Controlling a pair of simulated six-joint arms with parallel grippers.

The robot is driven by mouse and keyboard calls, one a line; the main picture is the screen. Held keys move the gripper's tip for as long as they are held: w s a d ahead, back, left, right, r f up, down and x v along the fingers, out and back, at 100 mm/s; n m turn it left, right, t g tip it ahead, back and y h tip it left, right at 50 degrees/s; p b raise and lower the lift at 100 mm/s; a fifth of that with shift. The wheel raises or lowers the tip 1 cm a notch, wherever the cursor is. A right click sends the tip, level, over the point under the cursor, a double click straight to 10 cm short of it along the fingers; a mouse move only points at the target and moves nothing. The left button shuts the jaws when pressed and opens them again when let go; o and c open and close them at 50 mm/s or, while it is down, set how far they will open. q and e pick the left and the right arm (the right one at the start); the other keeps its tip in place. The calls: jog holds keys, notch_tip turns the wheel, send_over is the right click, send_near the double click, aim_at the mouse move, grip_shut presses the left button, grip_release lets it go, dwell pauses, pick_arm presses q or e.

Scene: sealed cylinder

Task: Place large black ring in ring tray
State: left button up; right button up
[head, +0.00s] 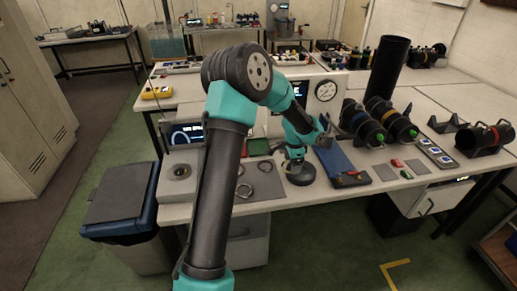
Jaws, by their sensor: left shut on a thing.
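Several rings (245,190) lie on a grey mat (266,188) left of the gripper. I cannot tell which flat mat or tray is the ring tray. My right gripper is not in view.
Two dark cylinders (390,121) lie in holders right of the gripper, with a tall black tube (389,68) behind them. A white unit with a dial (326,90) stands behind my wrist. Small red and green parts (396,163) lie near the front.

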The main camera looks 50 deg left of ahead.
pick_arm(q)
jog(key=shift+m, duration=0.8)
jog(key=s+a, duration=0.2)
jog(key=a, duration=0.2)
jog(key=s+a+f, duration=0.1)
jog(key=s+a, duration=0.1)
jog(key=a, duration=0.2)
jog(key=s+a+f, duration=0.1)
jog(key=s+a, duration=0.1)
jog(key=a, duration=0.2)
jog(key=shift+a+f, duration=0.1)
jog(key=shift+a, duration=0.05)
jog(key=shift+w, duration=0.1)
send_over(259, 147)
jog(key=shift+s+d+f, duration=0.3)
jog(key=shift+d+f, duration=0.05)
jog(key=shift+f, duration=0.35)
jog(key=shift+w+a, duration=0.15)
jog(key=shift+f, duration=1.8)
jog(key=shift+f, duration=0.1)
